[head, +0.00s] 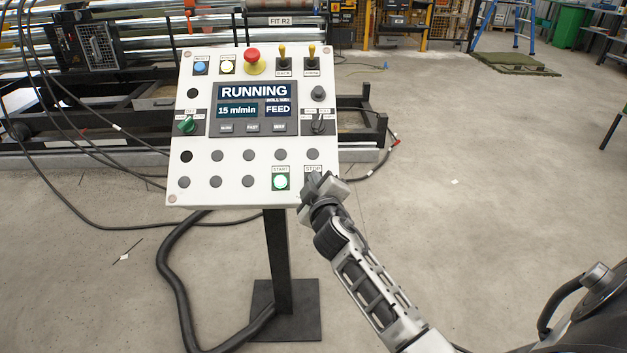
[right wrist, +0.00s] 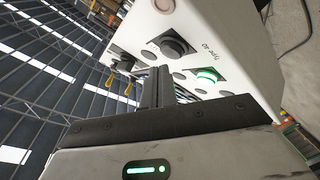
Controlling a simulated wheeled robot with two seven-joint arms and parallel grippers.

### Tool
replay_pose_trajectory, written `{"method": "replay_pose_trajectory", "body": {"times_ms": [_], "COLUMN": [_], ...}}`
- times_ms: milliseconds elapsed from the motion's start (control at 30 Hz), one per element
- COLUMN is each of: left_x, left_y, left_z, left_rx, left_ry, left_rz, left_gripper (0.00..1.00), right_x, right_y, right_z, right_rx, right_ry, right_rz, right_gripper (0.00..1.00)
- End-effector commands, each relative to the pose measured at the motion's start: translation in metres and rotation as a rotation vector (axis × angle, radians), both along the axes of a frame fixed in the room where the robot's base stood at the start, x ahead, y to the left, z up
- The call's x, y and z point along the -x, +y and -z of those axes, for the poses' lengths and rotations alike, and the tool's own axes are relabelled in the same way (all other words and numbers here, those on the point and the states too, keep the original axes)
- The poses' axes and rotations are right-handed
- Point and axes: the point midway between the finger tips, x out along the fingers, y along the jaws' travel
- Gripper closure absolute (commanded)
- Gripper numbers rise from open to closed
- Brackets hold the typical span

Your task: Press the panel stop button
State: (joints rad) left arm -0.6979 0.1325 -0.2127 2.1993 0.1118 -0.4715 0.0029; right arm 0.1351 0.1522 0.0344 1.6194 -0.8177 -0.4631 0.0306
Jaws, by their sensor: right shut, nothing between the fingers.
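The white control panel (head: 230,168) stands on a dark post, and its screen (head: 254,107) reads RUNNING, 15 m/min, FEED. The START button (head: 281,182) glows green at the lower right. The STOP label (head: 313,168) shows just right of it; my right gripper (head: 320,187) covers the button below it. In the right wrist view, my shut, empty fingers (right wrist: 160,85) point at the panel face. A dark button on a square plate (right wrist: 175,46), apparently STOP, is close beyond the fingertips, beside the lit START button (right wrist: 207,76). I cannot tell whether they touch. My left gripper is out of view.
A red mushroom button (head: 253,57) and two yellow-tipped toggle switches (head: 282,52) line the panel's top. A thick black cable (head: 172,280) lies around the post's base plate (head: 287,325). Machine rollers and a dark frame stand behind.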

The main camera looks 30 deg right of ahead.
Motion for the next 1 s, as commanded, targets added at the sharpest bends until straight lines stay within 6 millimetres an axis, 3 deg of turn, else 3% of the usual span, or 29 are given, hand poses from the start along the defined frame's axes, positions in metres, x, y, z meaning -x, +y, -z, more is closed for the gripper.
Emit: {"method": "replay_pose_trajectory", "body": {"times_ms": [1000], "left_x": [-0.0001], "left_y": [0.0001], "left_z": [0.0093], "left_rx": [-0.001], "left_ry": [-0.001], "left_rz": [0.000], "left_gripper": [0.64], "right_x": [-0.0060], "right_y": [-0.0037], "right_z": [0.0084], "right_rx": [0.000], "right_ry": [0.000], "right_rz": [0.000], "right_gripper": [1.00]}}
